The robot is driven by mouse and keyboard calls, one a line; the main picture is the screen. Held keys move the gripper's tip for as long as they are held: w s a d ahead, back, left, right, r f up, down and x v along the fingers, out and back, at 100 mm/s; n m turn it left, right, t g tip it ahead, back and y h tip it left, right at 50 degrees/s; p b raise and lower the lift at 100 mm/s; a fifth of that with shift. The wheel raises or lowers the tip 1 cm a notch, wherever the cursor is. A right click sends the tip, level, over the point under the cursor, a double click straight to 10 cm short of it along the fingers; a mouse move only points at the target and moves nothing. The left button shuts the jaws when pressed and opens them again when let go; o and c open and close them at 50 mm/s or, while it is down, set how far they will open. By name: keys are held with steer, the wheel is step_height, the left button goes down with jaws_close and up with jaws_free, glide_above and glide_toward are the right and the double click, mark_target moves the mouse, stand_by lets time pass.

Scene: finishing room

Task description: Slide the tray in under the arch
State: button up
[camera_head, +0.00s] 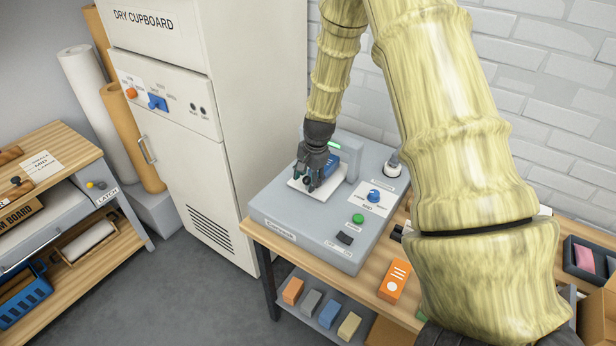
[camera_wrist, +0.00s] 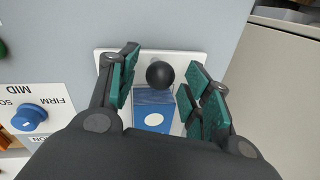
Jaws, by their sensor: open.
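The tray (camera_head: 299,187) is a small white plate on the grey machine top. In the wrist view the tray (camera_wrist: 104,58) carries a round black knob (camera_wrist: 159,74) and a blue box (camera_wrist: 153,110) with a white dot. The blue box (camera_head: 334,161) shows partly behind my fingers in the head view. My gripper (camera_head: 314,184) is above the tray. In the wrist view my gripper (camera_wrist: 163,76) is open, a finger on either side of the knob, with gaps visible. The grey arch (camera_head: 353,162) stands just behind the tray, partly hidden by my gripper.
The machine (camera_head: 283,218) has a blue dial (camera_head: 374,195), a green button (camera_head: 358,218) and a dark switch (camera_head: 345,238). An orange box (camera_head: 394,281) lies on the wooden bench in front. A tall dry cupboard (camera_head: 190,130) stands close on the left.

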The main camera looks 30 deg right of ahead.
steer(key=shift+c, duration=0.2)
jaws_close()
steer(key=shift+w+d, duration=0.25)
steer(key=shift+d, duration=0.35)
steer(key=shift+w+d, duration=0.3)
steer(key=shift+d, duration=0.3)
steer(key=shift+w+d, duration=0.25)
steer(key=shift+d, duration=0.35)
steer(key=shift+r, duration=0.1)
steer(key=shift+c, duration=1.9)
jaws_free()
steer(key=o, duration=0.4)
steer(key=shift+d, duration=0.15)
